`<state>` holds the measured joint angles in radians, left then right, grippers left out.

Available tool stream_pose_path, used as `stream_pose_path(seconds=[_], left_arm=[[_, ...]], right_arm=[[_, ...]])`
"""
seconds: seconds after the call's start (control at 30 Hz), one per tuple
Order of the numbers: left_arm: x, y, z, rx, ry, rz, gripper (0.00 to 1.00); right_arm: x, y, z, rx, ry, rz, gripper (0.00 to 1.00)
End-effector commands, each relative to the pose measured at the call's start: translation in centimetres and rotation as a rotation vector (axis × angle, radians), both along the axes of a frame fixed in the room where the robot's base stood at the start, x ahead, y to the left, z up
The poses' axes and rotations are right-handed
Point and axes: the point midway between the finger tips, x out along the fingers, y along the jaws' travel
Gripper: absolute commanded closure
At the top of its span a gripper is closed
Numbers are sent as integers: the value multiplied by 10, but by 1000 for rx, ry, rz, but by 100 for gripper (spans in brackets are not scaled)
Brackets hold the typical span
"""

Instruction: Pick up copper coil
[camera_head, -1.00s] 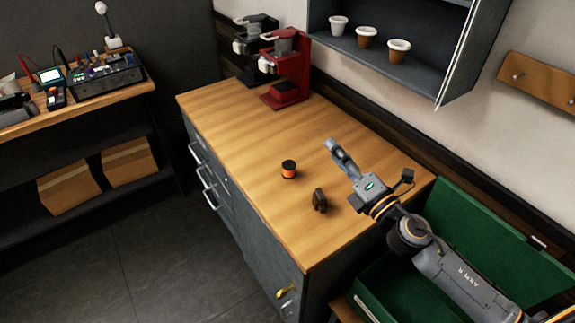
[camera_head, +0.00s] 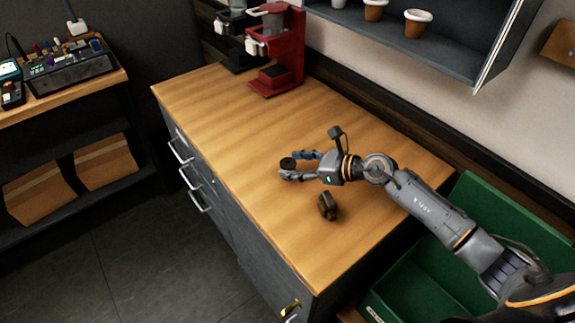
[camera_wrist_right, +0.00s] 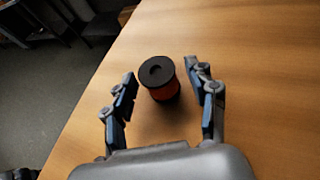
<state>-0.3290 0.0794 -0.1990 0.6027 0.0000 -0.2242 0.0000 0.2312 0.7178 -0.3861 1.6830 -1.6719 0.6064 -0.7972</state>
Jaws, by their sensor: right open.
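The copper coil (camera_wrist_right: 160,80) is a small spool with black ends and an orange-copper winding. It stands upright on the wooden counter, and in the head view its black top (camera_head: 288,163) shows at the fingertips, with its lower part mostly hidden. My right gripper (camera_head: 296,165) is low over the counter. In the right wrist view its open fingers (camera_wrist_right: 165,88) are on either side of the coil, with a gap visible on both sides. My left gripper is not in view.
A dark brown block-like part (camera_head: 328,206) lies on the counter (camera_head: 240,115) near my right gripper. A red brewer (camera_head: 280,50) stands at the back. A green box (camera_head: 440,235) is at the right. The counter's left area is clear.

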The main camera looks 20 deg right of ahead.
Motion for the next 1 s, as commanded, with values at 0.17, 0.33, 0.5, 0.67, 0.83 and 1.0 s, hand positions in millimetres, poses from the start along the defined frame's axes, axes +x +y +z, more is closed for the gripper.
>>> stream_pose_path(seconds=[0.17,0.33,0.5,0.67,0.83,1.0], left_arm=[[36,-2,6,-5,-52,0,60],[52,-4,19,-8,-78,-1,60],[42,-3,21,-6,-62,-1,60],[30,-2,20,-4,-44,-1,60],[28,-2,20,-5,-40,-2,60],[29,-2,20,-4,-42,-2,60]], right_arm=[[7,9,-3,3,1,1,43],[22,26,-8,7,2,0,43],[36,40,-19,3,0,0,43],[38,42,-22,1,1,1,43],[38,42,-22,1,1,1,51],[38,42,-22,1,1,1,86]])
